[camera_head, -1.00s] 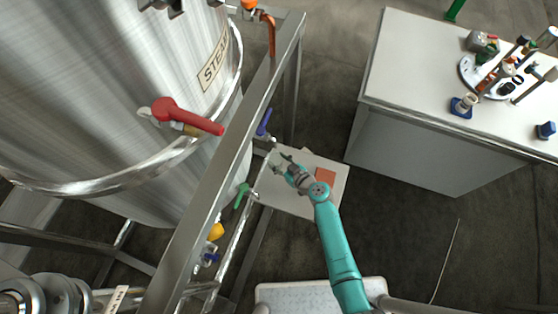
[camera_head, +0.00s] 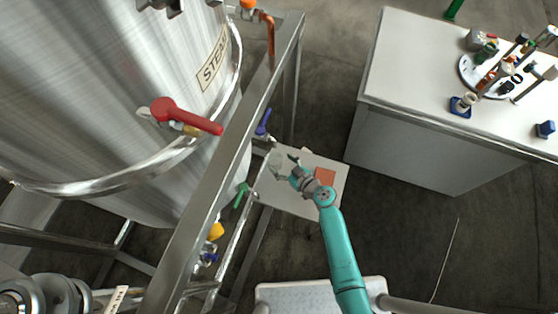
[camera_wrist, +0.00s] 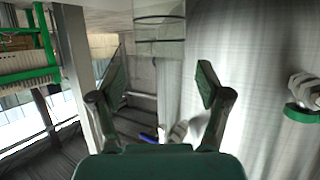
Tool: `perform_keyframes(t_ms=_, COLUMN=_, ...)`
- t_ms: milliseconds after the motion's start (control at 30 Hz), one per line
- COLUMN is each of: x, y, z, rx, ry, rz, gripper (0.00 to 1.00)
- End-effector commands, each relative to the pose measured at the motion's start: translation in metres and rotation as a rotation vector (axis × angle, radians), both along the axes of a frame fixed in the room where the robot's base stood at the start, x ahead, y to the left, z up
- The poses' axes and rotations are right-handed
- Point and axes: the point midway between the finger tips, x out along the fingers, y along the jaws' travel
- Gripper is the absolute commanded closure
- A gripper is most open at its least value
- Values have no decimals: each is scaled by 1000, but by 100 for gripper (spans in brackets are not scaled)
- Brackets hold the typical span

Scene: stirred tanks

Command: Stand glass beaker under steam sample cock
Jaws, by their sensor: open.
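The clear glass beaker (camera_head: 275,159) shows faintly on the pale low stand (camera_head: 285,205), just left of my gripper. In the wrist view the beaker (camera_wrist: 160,28) is upper centre, beyond the fingertips and apart from them. My gripper (camera_head: 285,168) is open and empty; in the wrist view its fingers (camera_wrist: 162,82) are spread wide. The blue-handled cock (camera_head: 263,123) sits on the frame beside the beaker. A green-handled cock (camera_head: 242,193) is lower left. I cannot tell which is the steam sample cock or whether the beaker is exactly beneath an outlet.
The steel tank (camera_head: 110,100) marked STEAM has a red lever (camera_head: 185,116). A steel frame rail (camera_head: 235,150) runs close to my gripper. An orange square (camera_head: 325,177) lies on the stand. A white bench (camera_head: 410,70) with several items is at right; open floor lies between.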

Motion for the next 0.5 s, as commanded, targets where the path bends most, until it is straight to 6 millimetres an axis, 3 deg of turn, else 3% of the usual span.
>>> perform_keyframes(t_ms=300, x=-47, y=-37, z=24, rx=1, ry=0, rz=-4, gripper=24)
perform_keyframes(t_ms=500, x=-65, y=-50, z=33, rx=1, ry=2, rz=-2, gripper=24)
